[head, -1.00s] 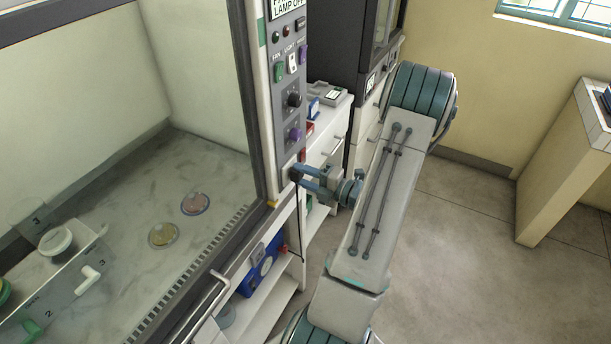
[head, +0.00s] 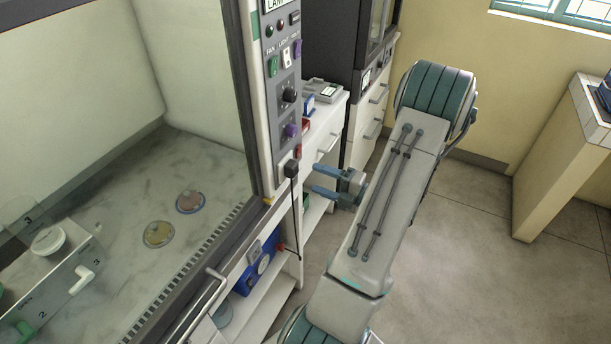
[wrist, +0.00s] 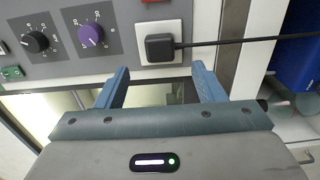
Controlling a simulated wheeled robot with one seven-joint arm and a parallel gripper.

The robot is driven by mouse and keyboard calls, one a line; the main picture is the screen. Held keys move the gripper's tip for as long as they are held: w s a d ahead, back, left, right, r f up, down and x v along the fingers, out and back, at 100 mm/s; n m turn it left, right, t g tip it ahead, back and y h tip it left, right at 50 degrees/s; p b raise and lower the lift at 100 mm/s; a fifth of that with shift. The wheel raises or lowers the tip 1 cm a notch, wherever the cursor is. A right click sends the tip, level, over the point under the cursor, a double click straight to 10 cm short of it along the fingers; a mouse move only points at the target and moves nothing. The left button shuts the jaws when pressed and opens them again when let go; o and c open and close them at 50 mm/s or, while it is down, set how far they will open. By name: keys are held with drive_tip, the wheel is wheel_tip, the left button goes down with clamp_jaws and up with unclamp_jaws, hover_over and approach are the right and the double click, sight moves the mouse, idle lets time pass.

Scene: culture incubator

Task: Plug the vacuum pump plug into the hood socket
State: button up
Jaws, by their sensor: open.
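The black vacuum pump plug (head: 291,169) sits against the hood socket near the bottom of the hood's control post, with its cord hanging down. In the wrist view the plug (wrist: 160,47) lies against the white socket plate (wrist: 172,28), and its cord runs off to the right. My gripper (head: 314,180) is open and empty, apart from the plug and to its right in the head view. In the wrist view my gripper (wrist: 160,80) has its two blue fingers spread, with the plug beyond the gap between them. The contact between plug and socket is hidden.
The blue vacuum pump (head: 262,265) stands on the shelf below the hood. The control panel has a black knob (head: 289,95) and a purple knob (head: 291,131) above the socket. A white drawer cabinet (head: 325,140) stands behind my gripper. Open floor lies to the right.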

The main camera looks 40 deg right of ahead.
drive_tip(key=v, duration=0.6)
drive_tip(key=shift+s+b, duration=0.35)
drive_tip(key=shift+s, duration=0.05)
drive_tip(key=shift+d, duration=0.1)
drive_tip(key=w+a+r+n+g+y, duration=0.2)
drive_tip(key=a+n+g, duration=0.2)
drive_tip(key=a+n, duration=0.25)
drive_tip(key=w+a+r+n+g+y, duration=0.2)
drive_tip(key=w+a+n+g+y, duration=0.15)
drive_tip(key=a+n, duration=0.3)
drive_tip(key=s+a+r+m+g+h, duration=0.2)
drive_tip(key=a+m, duration=0.4)
drive_tip(key=m, duration=0.5)
drive_tip(key=s+a+r+m+g+h, duration=0.2)
drive_tip(key=a+m+h, duration=0.4)
drive_tip(key=m, duration=0.6)
drive_tip(key=s+a+r+m+g+h, duration=0.2)
drive_tip(key=a+m, duration=0.4)
drive_tip(key=m, duration=0.6)
wheel_tip(320, 180, up, 3)
drive_tip(key=shift+s+f+h, duration=0.2)
drive_tip(key=shift+s+h, duration=0.4)
drive_tip(key=shift+h, duration=0.65)
